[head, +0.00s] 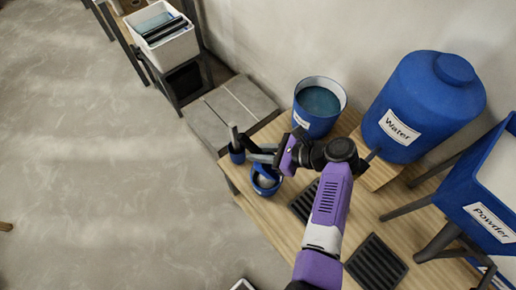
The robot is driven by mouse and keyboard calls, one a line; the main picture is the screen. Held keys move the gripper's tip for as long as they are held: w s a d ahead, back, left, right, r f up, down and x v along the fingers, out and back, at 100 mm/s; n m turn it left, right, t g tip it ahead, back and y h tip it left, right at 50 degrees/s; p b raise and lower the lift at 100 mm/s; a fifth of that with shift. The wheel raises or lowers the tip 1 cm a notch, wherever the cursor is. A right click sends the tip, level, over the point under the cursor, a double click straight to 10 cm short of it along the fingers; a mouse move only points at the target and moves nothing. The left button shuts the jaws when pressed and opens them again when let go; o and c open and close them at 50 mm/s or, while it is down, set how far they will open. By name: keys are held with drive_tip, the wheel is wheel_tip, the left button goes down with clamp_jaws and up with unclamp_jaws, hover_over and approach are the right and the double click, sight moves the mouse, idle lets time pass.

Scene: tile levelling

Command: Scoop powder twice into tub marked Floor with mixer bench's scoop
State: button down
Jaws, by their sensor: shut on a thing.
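My gripper (267,154) is at the left end of the wooden mixer bench (270,220), with its dark fingers shut. It appears to hold the scoop, which I cannot make out clearly behind the fingers. A small blue round vessel (262,190) with pale contents shows just below the fingers; I cannot tell whether it is part of what is held. A blue tub (318,126) with a white label too small to read stands behind the gripper, with dark teal contents. The blue hopper marked Powder (462,198) stands on legs at the right, far from my gripper.
A big blue tank marked Water (440,95) stands at the back. A small blue holder (237,156) with a grey upright tool is left of my gripper. Dark grates (375,262) lie on the bench. Grey slabs (240,100) and a white crate (170,48) are upper left.

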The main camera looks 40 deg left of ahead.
sight(254, 146)
drive_tip(key=shift+r+t+h+p, duration=0.3)
drive_tip(key=shift+r+h+p, duration=0.45)
drive_tip(key=shift+p, duration=0.85)
drive_tip(key=shift+r+h, duration=0.3)
drive_tip(key=shift+h, duration=0.15)
wheel_tip(254, 146, up, 3)
drive_tip(key=t+h, duration=0.2)
drive_tip(key=h, duration=0.1)
drive_tip(key=shift+a, duration=0.15)
drive_tip(key=shift+r+t+h, duration=0.4)
drive_tip(key=shift+r+h, duration=0.1)
drive_tip(key=shift+h, duration=0.5)
